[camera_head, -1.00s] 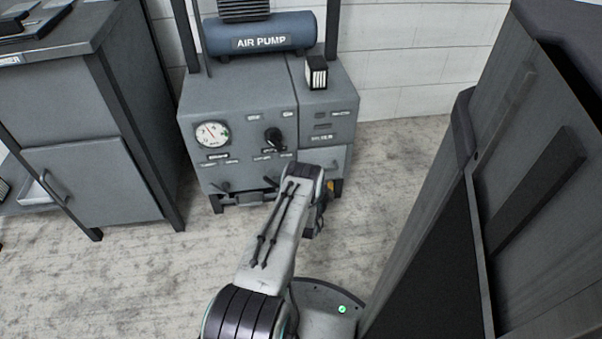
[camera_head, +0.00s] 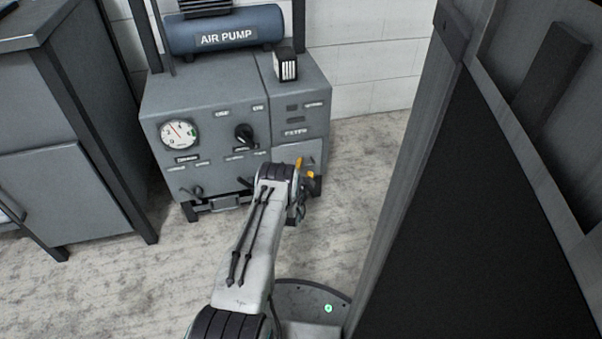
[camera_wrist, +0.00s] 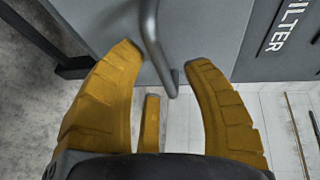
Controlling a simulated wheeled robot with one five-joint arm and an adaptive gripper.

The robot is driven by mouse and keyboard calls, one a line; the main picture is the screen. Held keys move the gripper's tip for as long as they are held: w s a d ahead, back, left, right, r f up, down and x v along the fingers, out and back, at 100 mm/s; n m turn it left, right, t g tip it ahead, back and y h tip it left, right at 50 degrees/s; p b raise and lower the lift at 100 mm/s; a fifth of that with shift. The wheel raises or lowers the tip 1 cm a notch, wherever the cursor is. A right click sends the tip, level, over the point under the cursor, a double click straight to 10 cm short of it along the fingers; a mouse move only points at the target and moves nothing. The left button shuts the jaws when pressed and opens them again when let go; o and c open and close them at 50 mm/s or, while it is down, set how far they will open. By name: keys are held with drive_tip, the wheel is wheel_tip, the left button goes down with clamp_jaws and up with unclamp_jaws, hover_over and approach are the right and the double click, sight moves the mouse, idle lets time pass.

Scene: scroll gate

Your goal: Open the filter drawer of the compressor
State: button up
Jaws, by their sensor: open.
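The compressor (camera_head: 205,105) is a grey cabinet with a blue air pump tank on top. At its lower right is the filter drawer front (camera_head: 313,150), partly hidden by my arm. In the wrist view a grey bar handle (camera_wrist: 153,45) crosses the top middle, beside a panel marked FILTER (camera_wrist: 288,28). My gripper (camera_wrist: 163,56) has its yellow fingers spread, with the handle's end showing between the fingertips. I cannot tell whether they touch it. In the head view my gripper (camera_head: 304,170) is just in front of the drawer. The drawer looks closed.
A gauge (camera_head: 179,134) and a black knob (camera_head: 245,134) are on the compressor's front. A small black-and-white box (camera_head: 285,66) stands on top. A grey cabinet (camera_head: 70,130) is at the left, and a large dark cabinet (camera_head: 460,200) fills the right.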

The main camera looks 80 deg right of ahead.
drive_tip(key=shift+d, duration=0.6)
drive_tip(key=shift+o, duration=0.2)
clamp_jaws()
